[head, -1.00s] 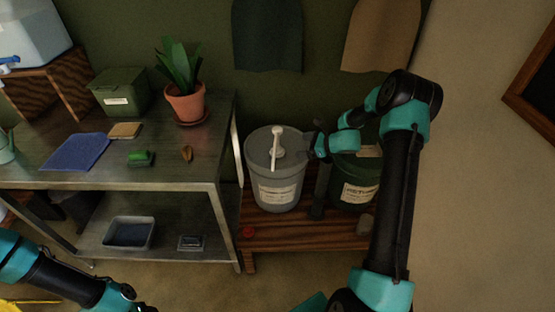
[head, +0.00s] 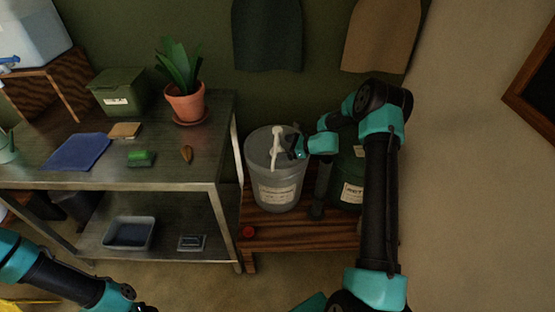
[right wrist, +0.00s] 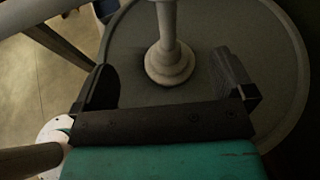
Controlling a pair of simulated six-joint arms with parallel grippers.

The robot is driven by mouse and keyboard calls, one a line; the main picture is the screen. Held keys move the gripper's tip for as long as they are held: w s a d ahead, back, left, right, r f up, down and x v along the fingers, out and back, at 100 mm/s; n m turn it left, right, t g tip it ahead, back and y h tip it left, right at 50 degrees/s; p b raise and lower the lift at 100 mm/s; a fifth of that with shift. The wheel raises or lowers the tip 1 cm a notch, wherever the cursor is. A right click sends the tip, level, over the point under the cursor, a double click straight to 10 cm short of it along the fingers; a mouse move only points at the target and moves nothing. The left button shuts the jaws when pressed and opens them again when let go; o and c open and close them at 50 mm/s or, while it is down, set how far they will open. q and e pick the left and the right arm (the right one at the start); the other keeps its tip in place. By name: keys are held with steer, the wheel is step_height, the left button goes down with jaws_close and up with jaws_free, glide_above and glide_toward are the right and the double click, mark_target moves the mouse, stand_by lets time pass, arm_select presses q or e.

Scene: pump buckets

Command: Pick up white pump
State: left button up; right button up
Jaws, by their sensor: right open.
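The white pump (head: 276,148) stands upright on the lid of a grey bucket (head: 278,192) on the low wooden bench. My right gripper (head: 292,145) is open and close beside the pump, coming from the right. In the right wrist view the pump (right wrist: 168,55) rises from the round lid (right wrist: 265,60), with its base collar ahead of and between the two open fingers of the gripper (right wrist: 172,80). I cannot tell whether the fingers touch it. Only part of my left arm shows at the lower left of the head view; its gripper is not clearly visible.
A dark green bucket (head: 347,180) stands to the right on the wooden bench (head: 290,232), partly behind my right arm. A red item (head: 248,232) lies at the bench's left front. A metal shelf table (head: 130,178) with a potted plant (head: 184,95) stands to the left.

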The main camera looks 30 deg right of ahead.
mark_target(278, 148)
steer(key=x, duration=0.4)
steer(key=shift+a+f, duration=0.1)
steer(key=shift+s, duration=0.1)
steer(key=c, duration=1.4)
steer(key=shift+s+a+f, duration=0.1)
steer(key=shift+f, duration=0.05)
jaws_close()
